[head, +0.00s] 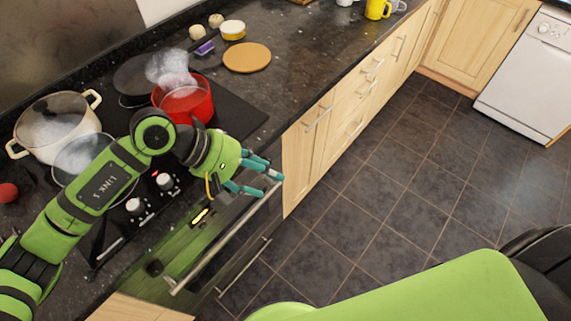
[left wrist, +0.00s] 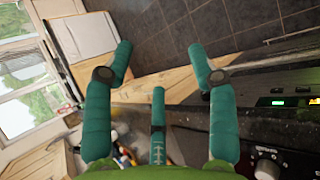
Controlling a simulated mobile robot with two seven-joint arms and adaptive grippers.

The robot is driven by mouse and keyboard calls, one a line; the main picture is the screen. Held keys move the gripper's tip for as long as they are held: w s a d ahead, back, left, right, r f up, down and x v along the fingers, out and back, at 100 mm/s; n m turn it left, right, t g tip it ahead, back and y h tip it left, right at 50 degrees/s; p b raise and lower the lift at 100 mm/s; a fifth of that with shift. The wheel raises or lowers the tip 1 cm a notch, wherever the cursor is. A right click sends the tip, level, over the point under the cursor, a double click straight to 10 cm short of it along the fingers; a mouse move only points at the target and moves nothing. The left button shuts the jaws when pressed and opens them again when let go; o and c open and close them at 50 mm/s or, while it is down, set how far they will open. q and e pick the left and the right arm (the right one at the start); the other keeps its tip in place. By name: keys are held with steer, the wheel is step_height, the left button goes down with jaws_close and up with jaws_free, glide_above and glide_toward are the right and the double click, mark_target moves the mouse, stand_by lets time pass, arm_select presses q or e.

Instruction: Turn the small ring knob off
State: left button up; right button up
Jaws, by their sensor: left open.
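White-and-black control knobs stand on the hob's dark front control strip in the head view, one knob (head: 135,206) nearer and another (head: 165,182) just beyond it. A red light glows beside them. I cannot tell which is the small ring knob, and my left arm may hide others. One knob (left wrist: 267,170) also shows at the lower right of the left wrist view. My left gripper (head: 268,183) is open and empty, its teal fingers spread over the front edge of the counter, to the right of the visible knobs and apart from them. My right gripper is not in view.
A steaming red pot (head: 185,103) and a cream pot (head: 57,128) stand on the hob. A black pan (head: 135,75) is behind. The oven handle (head: 225,240) juts out below the counter. The tiled floor (head: 400,190) is clear.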

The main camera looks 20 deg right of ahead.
arm_select(q)
steer(key=s+d+r+n+h, duration=0.2)
steer(key=d+r+h, duration=0.1)
steer(key=d+r, duration=0.1)
steer(key=shift+s+d+r+h, duration=0.15)
steer(key=shift+r+h, duration=0.15)
steer(key=shift+h, duration=0.1)
